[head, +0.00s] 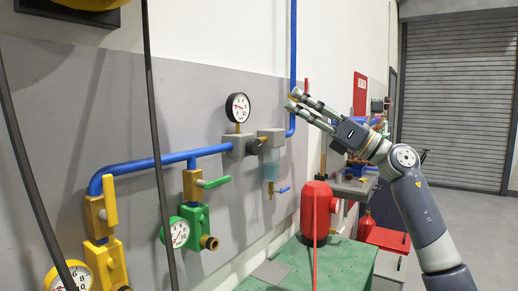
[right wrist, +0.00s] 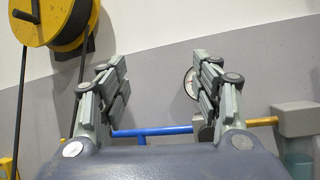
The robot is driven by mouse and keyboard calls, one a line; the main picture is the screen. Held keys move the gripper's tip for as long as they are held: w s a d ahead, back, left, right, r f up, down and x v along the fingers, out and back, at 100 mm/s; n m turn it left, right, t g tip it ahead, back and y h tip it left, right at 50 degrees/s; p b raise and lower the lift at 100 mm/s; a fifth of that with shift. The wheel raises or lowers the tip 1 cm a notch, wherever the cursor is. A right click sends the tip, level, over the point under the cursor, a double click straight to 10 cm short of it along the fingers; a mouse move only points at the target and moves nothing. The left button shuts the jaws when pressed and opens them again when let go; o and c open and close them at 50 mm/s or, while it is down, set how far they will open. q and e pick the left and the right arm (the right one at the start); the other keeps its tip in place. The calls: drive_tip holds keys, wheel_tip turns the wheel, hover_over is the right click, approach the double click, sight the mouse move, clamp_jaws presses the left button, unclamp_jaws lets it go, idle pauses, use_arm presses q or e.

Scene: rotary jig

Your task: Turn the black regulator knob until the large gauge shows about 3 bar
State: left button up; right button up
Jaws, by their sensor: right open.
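The large white-faced gauge with a black rim (head: 238,107) stands on a grey block on the wall panel. Its needle is too small to read surely. In the right wrist view the gauge (right wrist: 188,84) is partly hidden behind a finger. The black regulator knob (head: 254,146) is small and dark, at the front of the grey block below the gauge. My right gripper (head: 293,99) is open and empty, to the right of the gauge and above the knob in the head view, apart from both. Its open fingers (right wrist: 160,62) also show in the right wrist view. My left gripper is out of view.
A blue pipe (head: 165,161) runs along the panel to the regulator block. A red tank (head: 315,208) stands at the green table (head: 330,262). Dark hoses hang in front at left.

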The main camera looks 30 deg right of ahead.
drive_tip(key=w+f+m+g+h, duration=0.1)
drive_tip(key=w+f+g+h, duration=0.15)
drive_tip(key=f, duration=0.45)
drive_tip(key=m+g+h, duration=0.1)
drive_tip(key=m+h, duration=0.1)
drive_tip(key=h, duration=0.2)
approach(257, 148)
drive_tip(key=shift+y, duration=0.25)
drive_tip(key=p+x, duration=0.5)
drive_tip(key=x, duration=0.3)
drive_tip(key=shift+w, duration=0.25)
drive_tip(key=shift+w+a+f, duration=0.1)
drive_tip(key=shift+w, duration=0.35)
drive_tip(key=c, duration=1.1)
